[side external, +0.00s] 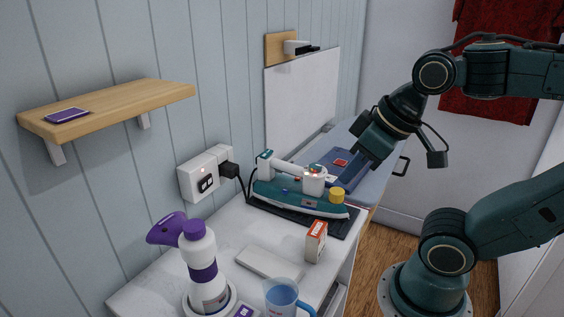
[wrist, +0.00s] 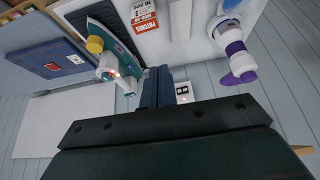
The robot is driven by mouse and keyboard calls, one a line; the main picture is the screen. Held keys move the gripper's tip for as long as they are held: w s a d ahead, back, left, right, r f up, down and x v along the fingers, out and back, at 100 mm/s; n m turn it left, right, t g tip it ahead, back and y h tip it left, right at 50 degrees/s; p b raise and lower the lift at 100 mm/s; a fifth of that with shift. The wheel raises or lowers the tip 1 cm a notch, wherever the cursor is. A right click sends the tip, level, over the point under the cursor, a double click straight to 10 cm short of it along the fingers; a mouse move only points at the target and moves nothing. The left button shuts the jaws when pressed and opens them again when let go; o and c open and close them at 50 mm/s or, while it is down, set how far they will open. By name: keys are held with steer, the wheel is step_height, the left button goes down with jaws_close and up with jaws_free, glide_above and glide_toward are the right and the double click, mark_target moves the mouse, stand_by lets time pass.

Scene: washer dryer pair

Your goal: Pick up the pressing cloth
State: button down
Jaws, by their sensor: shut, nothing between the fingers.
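A flat dark blue cloth (side external: 325,166) with a small red patch lies on the light blue board behind the iron; it also shows at the left of the wrist view (wrist: 48,60). A pale flat slab (side external: 268,262) lies on the white counter; I cannot tell whether it is cloth. No label shows which piece is the pressing cloth. My gripper (side external: 348,178) points down and left near the blue cloth, covering part of it in the side view. Its fingers (wrist: 158,76) are shut and empty. I cannot tell the height of the fingertips above the surface.
A teal iron (side external: 300,197) on a dark mat stands close to my gripper. A wall socket (side external: 206,172) and wooden shelf (side external: 110,108) are at left.

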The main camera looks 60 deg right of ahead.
steer(key=shift+c, duration=2.2)
jaws_free()
steer(key=shift+w, duration=0.1)
steer(key=w+a+f+g, duration=0.2)
steer(key=w+a+f, duration=0.1)
steer(key=w, duration=0.4)
steer(key=w+a+f+g, duration=0.3)
steer(key=w+f, duration=0.3)
steer(key=shift+w+a+f+m+g, duration=0.2)
steer(key=shift+w+m+g, duration=0.1)
steer(key=shift+w, duration=0.05)
